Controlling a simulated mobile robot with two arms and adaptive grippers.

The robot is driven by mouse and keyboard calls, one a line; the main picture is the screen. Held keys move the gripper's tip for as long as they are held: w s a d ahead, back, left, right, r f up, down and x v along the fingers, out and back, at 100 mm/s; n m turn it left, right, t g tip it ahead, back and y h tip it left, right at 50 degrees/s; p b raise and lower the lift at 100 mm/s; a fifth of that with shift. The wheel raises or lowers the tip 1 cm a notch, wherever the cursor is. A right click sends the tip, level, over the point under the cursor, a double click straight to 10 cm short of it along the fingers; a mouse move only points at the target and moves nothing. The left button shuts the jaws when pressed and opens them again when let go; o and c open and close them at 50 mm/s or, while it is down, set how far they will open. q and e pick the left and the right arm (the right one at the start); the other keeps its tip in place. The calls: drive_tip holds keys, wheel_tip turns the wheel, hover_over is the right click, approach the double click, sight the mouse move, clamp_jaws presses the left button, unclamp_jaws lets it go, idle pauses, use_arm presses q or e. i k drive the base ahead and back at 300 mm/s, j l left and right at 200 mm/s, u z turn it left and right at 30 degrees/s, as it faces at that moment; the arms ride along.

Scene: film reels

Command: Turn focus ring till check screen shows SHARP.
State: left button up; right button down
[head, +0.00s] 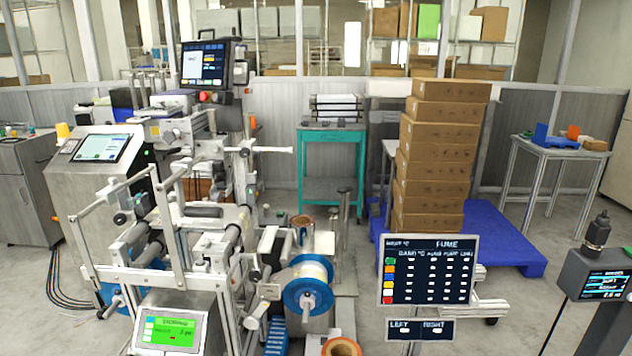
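Neither of my grippers shows in the head view. I cannot pick out the focus ring with certainty. A black upright cylindrical part (598,232) stands on top of a dark box with a small lit screen (606,286) at the right edge; I cannot tell whether it carries the ring. A green screen (168,331) in a pale frame is at the lower left, with small text that I cannot read clearly. I cannot tell which screen is the check screen, and I cannot read SHARP on any.
A reel machine (165,270) with a blue-flanged reel (308,284) fills the left and centre. A dark sign board (428,270) stands right of centre. Grey floor is open between board and dark box.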

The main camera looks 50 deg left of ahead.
sight(217, 175)
drive_tip(key=u, duration=2.1)
